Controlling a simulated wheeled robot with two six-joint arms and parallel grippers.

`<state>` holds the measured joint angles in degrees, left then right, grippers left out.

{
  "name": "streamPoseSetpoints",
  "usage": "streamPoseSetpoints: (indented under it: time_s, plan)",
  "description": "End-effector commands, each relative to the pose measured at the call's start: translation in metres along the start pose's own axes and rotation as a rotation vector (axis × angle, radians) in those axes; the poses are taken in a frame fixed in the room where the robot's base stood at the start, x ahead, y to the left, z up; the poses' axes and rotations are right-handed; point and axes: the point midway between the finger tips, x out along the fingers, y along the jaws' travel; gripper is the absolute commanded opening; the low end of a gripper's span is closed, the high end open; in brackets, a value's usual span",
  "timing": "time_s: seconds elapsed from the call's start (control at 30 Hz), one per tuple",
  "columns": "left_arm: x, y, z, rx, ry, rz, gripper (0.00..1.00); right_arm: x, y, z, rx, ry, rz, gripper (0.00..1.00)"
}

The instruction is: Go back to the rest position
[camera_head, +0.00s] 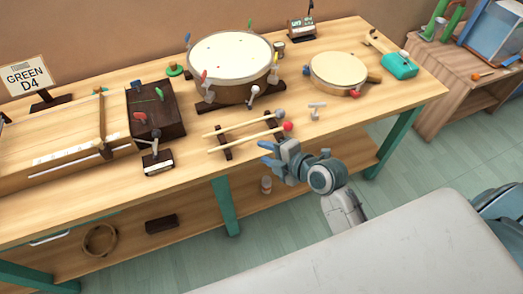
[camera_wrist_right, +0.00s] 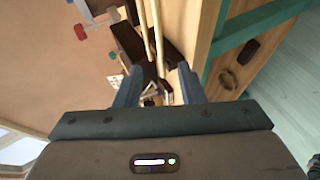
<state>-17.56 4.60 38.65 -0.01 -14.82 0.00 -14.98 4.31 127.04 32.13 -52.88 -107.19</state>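My right gripper (camera_head: 267,153) is at the front edge of the workbench (camera_head: 330,135), just in front of two mallets. In the right wrist view its two fingers (camera_wrist_right: 158,88) stand apart with nothing visibly held between them. One mallet (camera_head: 238,131) has a grey head and the other (camera_head: 245,142) a red head. Both lie across a dark two-bar rest (camera_head: 224,148). Their pale sticks (camera_wrist_right: 151,25) also show beyond the fingers in the right wrist view. My left gripper is not in view.
A large drum (camera_head: 230,55) and a smaller drum (camera_head: 338,70) stand behind. A dark block (camera_head: 155,110) and a small device (camera_head: 157,162) sit left of the mallets. A sign reading GREEN D4 (camera_head: 26,77) is at far left. A lower shelf (camera_head: 130,240) holds a ring (camera_head: 84,243).

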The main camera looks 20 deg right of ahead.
Motion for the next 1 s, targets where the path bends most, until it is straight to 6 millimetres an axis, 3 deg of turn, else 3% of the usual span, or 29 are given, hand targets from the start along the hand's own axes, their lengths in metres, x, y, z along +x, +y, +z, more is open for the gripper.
streamPoseSetpoints:
  time_s: [0.57,0.77,1.0]
  plan:
    - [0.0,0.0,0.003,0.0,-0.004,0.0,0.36,-0.001,-0.003,0.0,0.018,-0.003,-0.01,0.35]
    - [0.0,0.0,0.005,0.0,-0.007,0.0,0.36,-0.02,-0.034,0.0,0.245,-0.058,-0.131,0.35]
    - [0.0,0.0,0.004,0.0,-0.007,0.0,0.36,-0.067,-0.091,0.006,0.721,-0.288,-0.315,0.35]
